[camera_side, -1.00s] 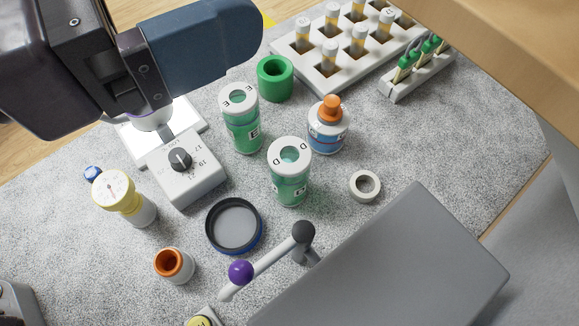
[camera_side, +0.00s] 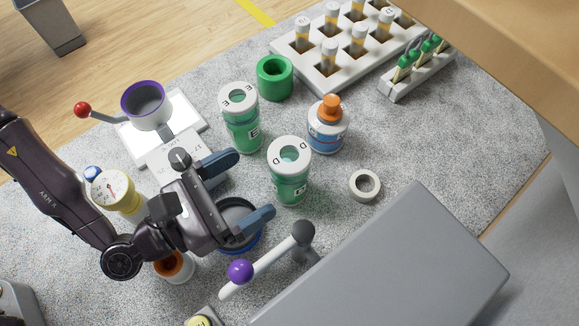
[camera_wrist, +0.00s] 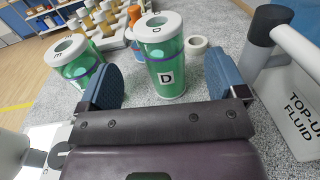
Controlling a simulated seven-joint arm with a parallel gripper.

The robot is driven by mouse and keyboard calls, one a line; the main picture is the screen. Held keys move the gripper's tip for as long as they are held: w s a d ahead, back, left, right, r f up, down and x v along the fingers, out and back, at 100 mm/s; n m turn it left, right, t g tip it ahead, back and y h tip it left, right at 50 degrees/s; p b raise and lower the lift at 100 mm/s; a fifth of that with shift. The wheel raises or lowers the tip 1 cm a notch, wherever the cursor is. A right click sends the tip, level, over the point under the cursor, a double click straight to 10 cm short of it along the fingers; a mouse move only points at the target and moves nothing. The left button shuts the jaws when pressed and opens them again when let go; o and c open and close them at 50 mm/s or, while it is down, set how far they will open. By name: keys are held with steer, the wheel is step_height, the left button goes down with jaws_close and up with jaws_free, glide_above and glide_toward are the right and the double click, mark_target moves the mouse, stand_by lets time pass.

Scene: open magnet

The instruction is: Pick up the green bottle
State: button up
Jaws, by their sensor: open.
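Two green bottles with white lids stand upright. One is marked D (camera_side: 290,180), also in the wrist view (camera_wrist: 168,75); the other is marked E (camera_side: 241,128), behind and left of it, also in the wrist view (camera_wrist: 80,70). My gripper (camera_side: 240,190) is open and empty, low over the bench to the left of bottle D. In the wrist view my gripper (camera_wrist: 165,85) has its blue fingers spread to either side of bottle D, which appears beyond the fingertips. Whether any finger touches a bottle cannot be told.
A blue-rimmed dish (camera_side: 240,240) lies under my gripper. A lever with a purple knob (camera_side: 240,271) and a grey box (camera_side: 390,270) are in front. A green cup (camera_side: 275,78) stands behind.

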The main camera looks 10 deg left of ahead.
mark_target(272, 176)
steer(key=shift+f, duration=0.85)
steer(key=shift+w+d+f, duration=0.2)
steer(key=shift+f, duration=0.05)
steer(key=shift+x, duration=3.55)
steer(key=c, duration=1)
steer(key=shift+r, duration=0.1)
steer(key=shift+c, duration=1.1)
